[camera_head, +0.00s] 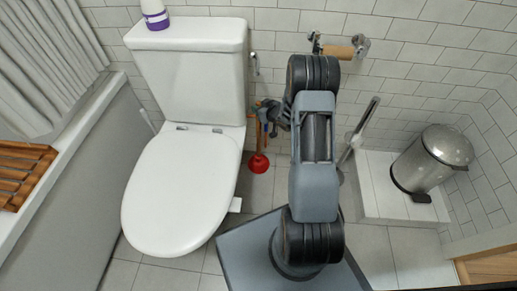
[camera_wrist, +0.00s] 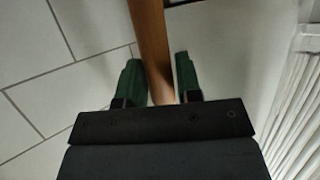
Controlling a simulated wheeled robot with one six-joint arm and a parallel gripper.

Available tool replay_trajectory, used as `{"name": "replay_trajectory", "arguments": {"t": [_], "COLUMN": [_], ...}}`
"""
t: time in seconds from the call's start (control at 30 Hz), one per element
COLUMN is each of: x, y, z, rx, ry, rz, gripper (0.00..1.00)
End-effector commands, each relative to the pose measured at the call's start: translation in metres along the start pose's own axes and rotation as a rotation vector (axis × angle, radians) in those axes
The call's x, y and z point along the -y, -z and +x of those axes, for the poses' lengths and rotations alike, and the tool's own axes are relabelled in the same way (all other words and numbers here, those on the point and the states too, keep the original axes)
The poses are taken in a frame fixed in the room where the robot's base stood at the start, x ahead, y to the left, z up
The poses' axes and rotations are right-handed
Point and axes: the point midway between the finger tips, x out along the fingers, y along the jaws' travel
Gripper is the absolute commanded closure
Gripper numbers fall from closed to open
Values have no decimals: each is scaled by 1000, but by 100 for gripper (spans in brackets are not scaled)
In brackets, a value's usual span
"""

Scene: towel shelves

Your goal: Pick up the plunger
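The plunger's red cup (camera_head: 258,163) rests on the floor just right of the toilet in the head view, its stick rising toward my gripper (camera_head: 270,112). In the wrist view its brown wooden handle (camera_wrist: 150,40) runs down between the two green fingers of my gripper (camera_wrist: 159,75), slightly tilted. The fingers stand close on both sides of the handle. I cannot tell whether they press on it or leave a thin gap. Part of the handle is hidden by my gripper in the head view.
The white toilet (camera_head: 180,190) stands close on the left, with a purple-and-white container (camera_head: 154,14) on its tank. A paper holder (camera_head: 338,50) is on the tiled wall. A toilet brush (camera_head: 362,128) and a metal bin (camera_head: 434,158) stand at right, near a tiled ledge (camera_head: 382,205).

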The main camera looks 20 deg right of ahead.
Motion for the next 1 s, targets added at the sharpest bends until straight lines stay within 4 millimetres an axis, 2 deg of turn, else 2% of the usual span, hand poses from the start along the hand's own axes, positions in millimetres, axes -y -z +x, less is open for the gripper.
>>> {"name": "replay_trajectory", "arguments": {"t": [0.33, 0.67, 1.0], "x": [0, 0, 0], "y": [0, 0, 0], "z": [6, 6, 6], "rx": [1, 0, 1], "ry": [0, 0, 0], "rz": [0, 0, 0], "gripper": [69, 100, 100]}}
